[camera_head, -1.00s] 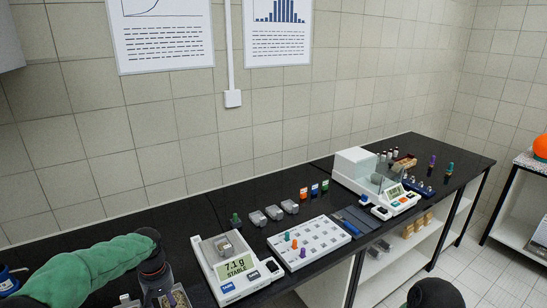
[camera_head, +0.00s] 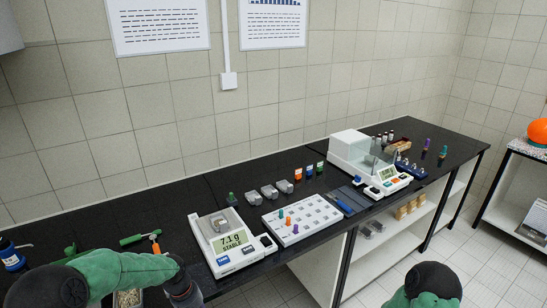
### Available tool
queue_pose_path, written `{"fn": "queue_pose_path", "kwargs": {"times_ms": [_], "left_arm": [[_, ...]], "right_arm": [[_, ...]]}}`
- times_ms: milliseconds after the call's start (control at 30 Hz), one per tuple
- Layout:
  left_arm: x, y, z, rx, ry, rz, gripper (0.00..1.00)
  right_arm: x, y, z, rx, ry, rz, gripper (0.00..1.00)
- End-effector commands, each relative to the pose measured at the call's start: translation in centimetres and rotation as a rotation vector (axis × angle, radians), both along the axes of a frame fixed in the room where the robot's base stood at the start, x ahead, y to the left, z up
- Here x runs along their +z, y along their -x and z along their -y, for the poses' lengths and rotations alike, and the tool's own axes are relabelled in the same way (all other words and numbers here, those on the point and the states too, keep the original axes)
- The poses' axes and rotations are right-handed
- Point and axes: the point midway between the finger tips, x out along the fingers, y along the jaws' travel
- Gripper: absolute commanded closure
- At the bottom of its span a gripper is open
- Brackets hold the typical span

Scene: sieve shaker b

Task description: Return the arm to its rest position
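My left arm, in a green sleeve, comes in from the lower left of the head view and lies over the front left of the bench. Its dark wrist end (camera_head: 182,285) is at the bottom edge, left of the balance, and the fingertips are out of frame. My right arm shows only as a green and dark rounded part at the bottom right, beyond the bench's front edge. Its gripper is not in view. The balance (camera_head: 228,243) reads 7.1 g STABLE and has a small container (camera_head: 221,222) on its pan.
A white perforated board (camera_head: 320,213) with coloured pegs stands right of the balance. Several grey containers (camera_head: 268,192) sit behind it. An enclosed balance (camera_head: 350,150) stands farther right. Green-handled tools (camera_head: 138,238) and a tray of grains (camera_head: 128,298) lie near my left arm.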

Motion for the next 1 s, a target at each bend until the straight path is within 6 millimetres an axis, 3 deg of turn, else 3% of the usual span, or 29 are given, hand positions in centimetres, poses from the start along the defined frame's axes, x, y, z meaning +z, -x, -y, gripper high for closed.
{"fn": "queue_pose_path", "kwargs": {"times_ms": [33, 200, 400, 500, 633, 800, 1000], "left_arm": [[-2.3, 1.1, 1.3, -0.022, 0.025, -0.007, 0.42], [-9.9, 5.8, 6.5, -0.089, 0.12, 0.01, 0.42], [-16.6, 13.5, 11.3, -0.134, 0.187, 0.038, 0.42], [-18.4, 16.9, 12.5, -0.146, 0.192, 0.052, 0.42], [-19.5, 20.0, 13.2, -0.158, 0.185, 0.062, 0.42], [-19.8, 21.4, 13.4, -0.166, 0.178, 0.071, 0.42], [-19.8, 21.4, 13.4, -0.165, 0.176, 0.072, 0.42]], "right_arm": [[-0.2, 0.0, 0.0, 0.0, 0.0, 0.0, 0.6], [-0.9, 0.0, 0.0, 0.0, 0.0, 0.0, 0.6], [-1.6, 0.0, 0.0, 0.0, 0.0, 0.0, 0.6], [-1.8, 0.0, 0.0, 0.0, 0.0, 0.0, 0.6], [-2.0, 0.0, 0.0, 0.0, 0.0, 0.0, 0.6], [-2.1, 0.0, 0.0, 0.0, 0.0, 0.0, 0.6], [-2.1, 0.0, 0.0, 0.0, 0.0, 0.0, 0.6]]}}
